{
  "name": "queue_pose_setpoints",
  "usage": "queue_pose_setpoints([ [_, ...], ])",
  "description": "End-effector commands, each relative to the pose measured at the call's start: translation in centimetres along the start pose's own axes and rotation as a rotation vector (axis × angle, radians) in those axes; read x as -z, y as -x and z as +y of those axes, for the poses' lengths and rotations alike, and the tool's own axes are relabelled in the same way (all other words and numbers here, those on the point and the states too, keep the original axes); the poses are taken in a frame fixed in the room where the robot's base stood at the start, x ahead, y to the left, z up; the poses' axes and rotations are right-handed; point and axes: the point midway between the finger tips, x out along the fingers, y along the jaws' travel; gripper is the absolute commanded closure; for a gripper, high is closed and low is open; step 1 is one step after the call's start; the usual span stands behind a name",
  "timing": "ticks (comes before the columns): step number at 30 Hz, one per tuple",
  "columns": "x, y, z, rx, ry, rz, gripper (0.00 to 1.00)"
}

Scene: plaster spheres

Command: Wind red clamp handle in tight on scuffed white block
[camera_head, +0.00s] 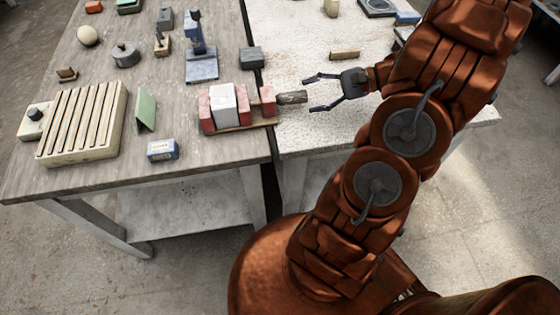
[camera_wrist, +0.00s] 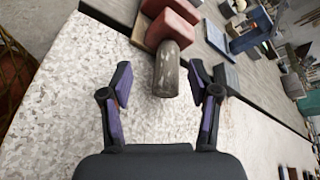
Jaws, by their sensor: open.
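The red clamp (camera_head: 205,112) lies on a brown base on the grey table, near the seam with the speckled table. The white block (camera_head: 222,104) stands upright between its red jaws; I cannot tell whether both jaws touch it. The clamp's handle (camera_head: 292,97) is a worn grey-brown cylinder pointing right, over the seam. My gripper (camera_head: 311,94) is open at the handle's free end. In the wrist view, the handle (camera_wrist: 166,72) lies between the spread fingers of my gripper (camera_wrist: 160,76), with a gap on each side. The white block is not visible there.
A dark grey block (camera_head: 251,57) and a blue press-like tool (camera_head: 200,62) stand behind the clamp.

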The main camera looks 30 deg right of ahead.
Motion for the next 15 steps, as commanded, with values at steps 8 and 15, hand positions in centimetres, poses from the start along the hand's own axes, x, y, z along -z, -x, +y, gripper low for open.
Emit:
queue_pose_setpoints([
  [8, -3.6, -2.9, 0.2, -0.15, 0.053, -0.026, 0.39],
  [15, -6.6, -5.0, 0.9, -0.284, 0.109, -0.042, 0.39],
])
